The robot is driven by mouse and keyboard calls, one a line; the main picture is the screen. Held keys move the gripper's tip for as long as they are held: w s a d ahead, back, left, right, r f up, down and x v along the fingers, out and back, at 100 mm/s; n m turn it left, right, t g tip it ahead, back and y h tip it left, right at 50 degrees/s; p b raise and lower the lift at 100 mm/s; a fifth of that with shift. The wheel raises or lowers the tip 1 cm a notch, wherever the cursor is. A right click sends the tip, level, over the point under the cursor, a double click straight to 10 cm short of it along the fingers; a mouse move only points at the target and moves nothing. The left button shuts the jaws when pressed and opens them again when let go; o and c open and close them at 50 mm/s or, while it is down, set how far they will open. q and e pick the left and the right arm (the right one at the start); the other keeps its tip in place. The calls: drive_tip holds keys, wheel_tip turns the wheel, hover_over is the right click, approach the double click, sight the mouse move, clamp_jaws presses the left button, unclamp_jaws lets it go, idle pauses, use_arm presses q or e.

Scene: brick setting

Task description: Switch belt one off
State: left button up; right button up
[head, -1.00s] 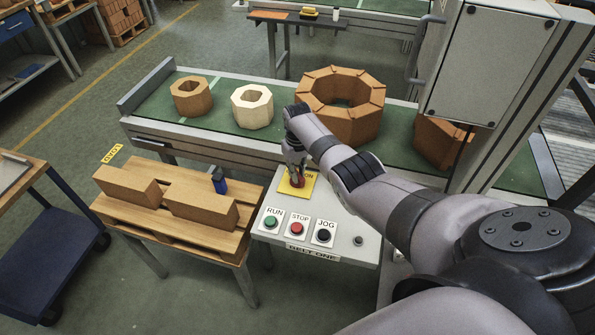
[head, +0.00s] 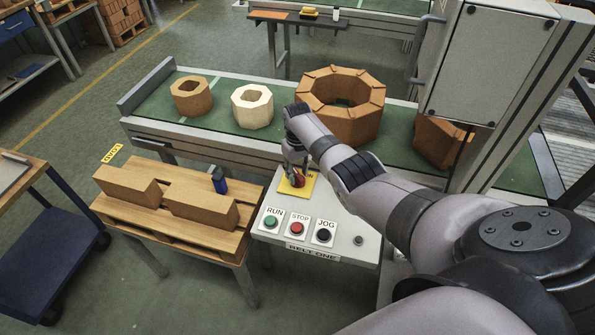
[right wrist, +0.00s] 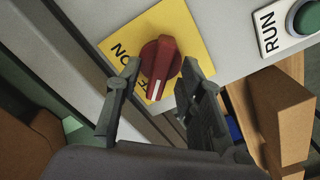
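A red rotary knob (right wrist: 161,58) with a white pointer line sits on a yellow plate (right wrist: 190,32) lettered ON and OFF. In the right wrist view the line points towards the partly hidden OFF lettering. The knob (head: 298,180) also shows in the head view, at the back of the belt one panel (head: 345,222). My right gripper (right wrist: 158,66) is open, one finger on each side of the knob; I cannot tell whether either fingertip touches it. It also shows in the head view (head: 294,168). My left gripper is not in view.
Green RUN (head: 271,221), red STOP (head: 297,228) and black JOG (head: 323,235) buttons sit in front of the knob. Behind is a green belt (head: 216,120) with brick rings. A wooden pallet table (head: 190,232) stands at left, a grey cabinet (head: 490,60) at right.

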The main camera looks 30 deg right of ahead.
sight(297, 174)
drive_tip(key=shift+r, duration=0.1)
wheel_tip(297, 174, up, 12)
idle(0.5)
idle(0.5)
